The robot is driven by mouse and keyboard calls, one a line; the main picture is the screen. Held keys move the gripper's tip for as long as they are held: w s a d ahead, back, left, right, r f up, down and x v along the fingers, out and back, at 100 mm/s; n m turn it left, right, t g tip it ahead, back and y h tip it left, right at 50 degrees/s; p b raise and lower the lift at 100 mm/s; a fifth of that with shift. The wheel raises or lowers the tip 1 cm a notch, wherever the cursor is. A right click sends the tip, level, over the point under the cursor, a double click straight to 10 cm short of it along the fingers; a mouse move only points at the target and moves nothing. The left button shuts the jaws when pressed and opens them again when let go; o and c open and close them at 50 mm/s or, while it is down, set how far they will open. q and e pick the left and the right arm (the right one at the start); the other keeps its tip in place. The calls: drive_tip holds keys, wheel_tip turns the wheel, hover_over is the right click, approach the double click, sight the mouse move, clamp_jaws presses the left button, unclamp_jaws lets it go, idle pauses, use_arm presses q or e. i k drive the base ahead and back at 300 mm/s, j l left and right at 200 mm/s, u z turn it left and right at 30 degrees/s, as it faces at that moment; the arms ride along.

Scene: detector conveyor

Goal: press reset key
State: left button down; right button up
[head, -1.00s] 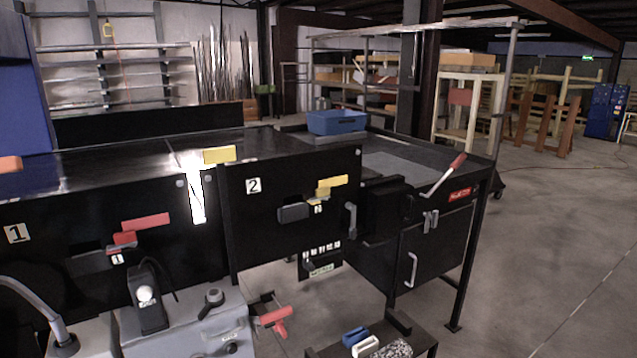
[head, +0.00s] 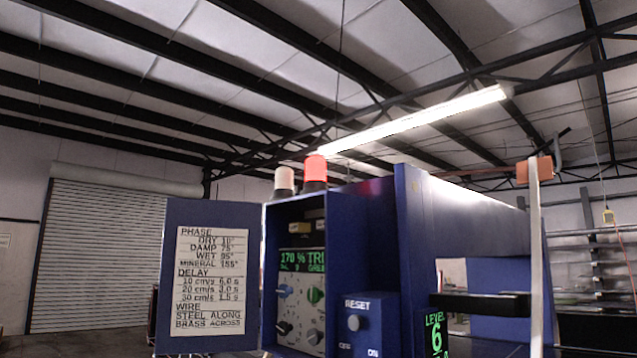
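The reset key (head: 353,322) is a round knob on the blue front of the detector cabinet, under the white word RESET, with OFF and ON marked below it. It shows in the lower middle of the head view. To its left is an open control recess (head: 300,290) with a green-lettered screen (head: 301,259) reading 170 % and several knobs below. Neither of my grippers is in view.
The cabinet's open door (head: 208,270) carries a printed settings sheet (head: 211,282). A lit red lamp (head: 315,170) and a pale lamp (head: 284,180) stand on top. A green LEVEL 6 display (head: 436,333) is right of the key. A roller shutter (head: 110,250) is behind.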

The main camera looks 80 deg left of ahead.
sight(356, 321)
drive_tip(key=u, duration=1.9)
